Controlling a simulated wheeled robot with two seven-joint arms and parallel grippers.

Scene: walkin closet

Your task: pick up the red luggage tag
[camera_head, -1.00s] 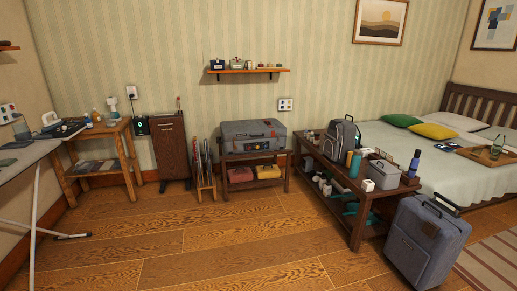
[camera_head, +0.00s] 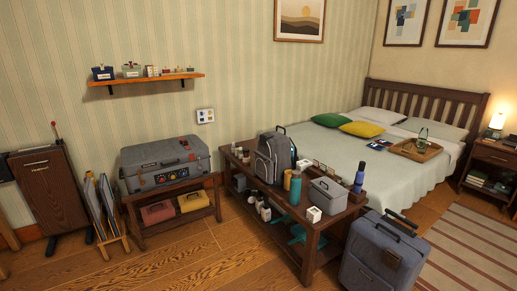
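I cannot make out a red luggage tag for certain. The grey hard case (camera_head: 148,158) on a low wooden rack shows small red and orange marks on its front and top, too small to identify. The blue-grey upright suitcase (camera_head: 372,262) at the lower right has a dark brown patch or tag (camera_head: 391,257) near its top. Neither of my grippers is in view.
A wooden bench (camera_head: 314,232) holds a grey backpack (camera_head: 271,160), bottles and a grey bin (camera_head: 327,194). The bed (camera_head: 385,160) stands behind it. A dark cabinet (camera_head: 48,190) is at the left. Wooden floor (camera_head: 215,262) is open in front of the rack.

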